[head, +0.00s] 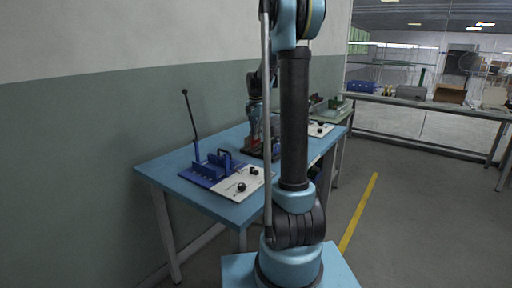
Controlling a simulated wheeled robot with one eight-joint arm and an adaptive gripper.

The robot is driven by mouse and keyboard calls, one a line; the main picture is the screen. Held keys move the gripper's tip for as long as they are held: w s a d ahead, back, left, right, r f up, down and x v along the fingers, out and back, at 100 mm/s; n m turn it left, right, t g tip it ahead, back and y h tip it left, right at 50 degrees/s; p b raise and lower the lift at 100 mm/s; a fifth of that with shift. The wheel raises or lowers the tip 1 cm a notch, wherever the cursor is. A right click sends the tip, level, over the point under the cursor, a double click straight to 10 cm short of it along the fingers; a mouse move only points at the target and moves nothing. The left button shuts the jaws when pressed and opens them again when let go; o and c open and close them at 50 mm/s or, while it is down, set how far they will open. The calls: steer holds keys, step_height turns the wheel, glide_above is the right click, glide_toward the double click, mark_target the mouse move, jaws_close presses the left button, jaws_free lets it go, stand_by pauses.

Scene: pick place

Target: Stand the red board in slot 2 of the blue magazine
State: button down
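A blue fixture (207,172) stands on the near left of the blue table, with upright blue parts and a tall black lever; it may be the blue magazine, but its slots are too small to tell apart. My arm rises across the middle of the head view and hides part of the table. Its far end seems to come down behind the upright link, over the table. My gripper (254,137) is small, dark and partly hidden there; its fingers cannot be made out. A dark, faintly reddish item lies below it. I cannot clearly identify the red board or any slot.
A white panel (232,187) with black knobs lies beside the blue fixture on the blue table (165,172). Another white panel (322,130) and greenish boxes are farther back. A long bench (440,104) with boxes stands at the far right. The floor by the yellow line is clear.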

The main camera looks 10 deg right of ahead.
steer(key=shift+r, duration=2.85)
steer(key=shift+f, duration=0.1)
steer(key=shift+f, duration=3.05)
steer(key=shift+r, duration=0.1)
